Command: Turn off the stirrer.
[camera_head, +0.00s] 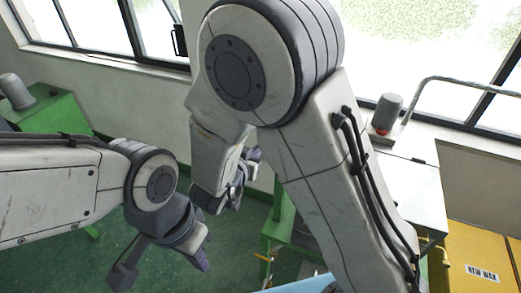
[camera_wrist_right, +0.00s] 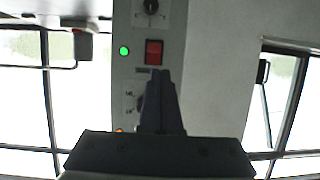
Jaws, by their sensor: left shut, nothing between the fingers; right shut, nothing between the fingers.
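In the right wrist view a grey control panel (camera_wrist_right: 130,85) stands upright, with a red rocker switch (camera_wrist_right: 154,52). My right gripper (camera_wrist_right: 161,72) is shut and empty. Its tips appear just below the red switch; I cannot tell whether they touch the panel. In the head view my left gripper (camera_head: 203,262) is shut and empty, low over the green floor. The stirrer itself is not clearly identifiable.
In the head view, a yellow cabinet (camera_head: 455,250) labelled NEW WAX stands at right. A grey cylinder with a red part (camera_head: 385,112) is on a white-topped unit (camera_head: 415,190). A green table (camera_head: 55,112) is at left. Floor near the left gripper looks clear.

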